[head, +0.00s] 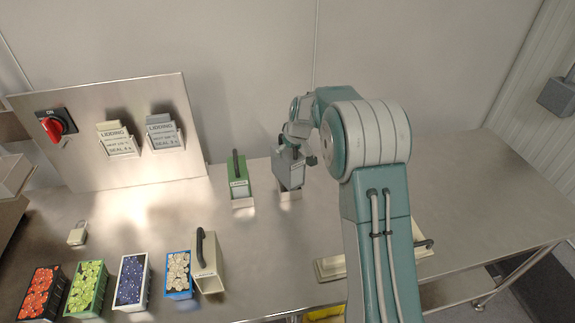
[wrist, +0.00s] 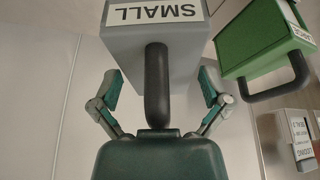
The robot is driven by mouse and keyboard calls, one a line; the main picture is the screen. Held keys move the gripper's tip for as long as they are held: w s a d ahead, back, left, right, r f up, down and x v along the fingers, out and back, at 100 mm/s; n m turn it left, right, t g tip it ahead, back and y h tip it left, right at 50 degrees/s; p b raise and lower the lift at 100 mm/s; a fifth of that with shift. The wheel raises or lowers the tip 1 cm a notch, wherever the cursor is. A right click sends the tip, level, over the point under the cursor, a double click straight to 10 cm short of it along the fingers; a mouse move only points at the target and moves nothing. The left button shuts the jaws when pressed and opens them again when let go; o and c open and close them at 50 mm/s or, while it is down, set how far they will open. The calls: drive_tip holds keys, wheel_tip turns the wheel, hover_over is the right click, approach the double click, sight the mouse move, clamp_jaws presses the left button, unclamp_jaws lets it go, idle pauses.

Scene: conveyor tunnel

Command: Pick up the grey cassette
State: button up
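The grey cassette (head: 289,173) stands upright near the back wall, on a small metal base, right of the green cassette (head: 239,181). In the wrist view the grey cassette (wrist: 140,45) carries a label reading SMALL, and its black handle points toward my gripper. My gripper (wrist: 160,92) is open, with one finger on each side of the handle and a gap between each finger and the handle. In the head view my gripper (head: 296,140) is at the top of the grey cassette, and my arm partly hides the area. The green cassette also shows in the wrist view (wrist: 260,42).
A cream cassette (head: 210,268) stands at front, beside several punnets of produce (head: 131,283). Another cream piece (head: 330,268) lies partly behind my arm. A padlock (head: 77,234) lies at left. A steel panel (head: 75,150) with a red switch (head: 54,127) stands at back left.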

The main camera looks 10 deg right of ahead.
drive_tip(key=c, duration=0.7)
drive_tip(key=shift+r, duration=0.15)
